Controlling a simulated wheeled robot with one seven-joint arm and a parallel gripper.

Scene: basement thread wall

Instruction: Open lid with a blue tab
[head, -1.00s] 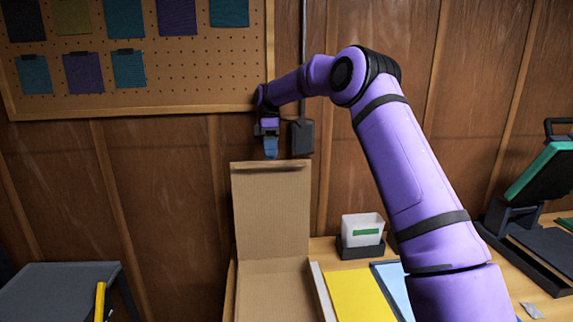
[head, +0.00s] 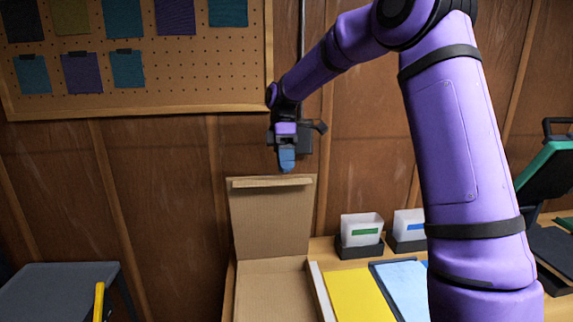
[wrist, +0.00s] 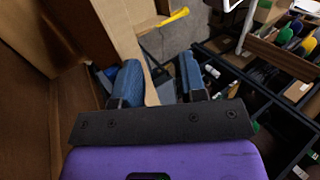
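A cardboard box (head: 270,285) stands open on the bench, its inside bare. Its lid (head: 270,222) stands roughly upright at the back, with a narrow folded flap (head: 270,182) along the top. No blue tab can be made out on this lid. My gripper (head: 287,168) hangs just above the lid's top edge, right of its middle, fingers down. In the wrist view my gripper (wrist: 160,80) shows two blue fingers apart. Cardboard (wrist: 122,28) passes close behind the left finger; I cannot tell whether they touch.
Translucent bins with a green label (head: 362,232) and a blue label (head: 408,226) stand right of the box. A yellow sheet (head: 358,297) and a light-blue panel (head: 402,285) lie in front. A pegboard (head: 190,75) hangs behind; a grey table (head: 60,285) is left.

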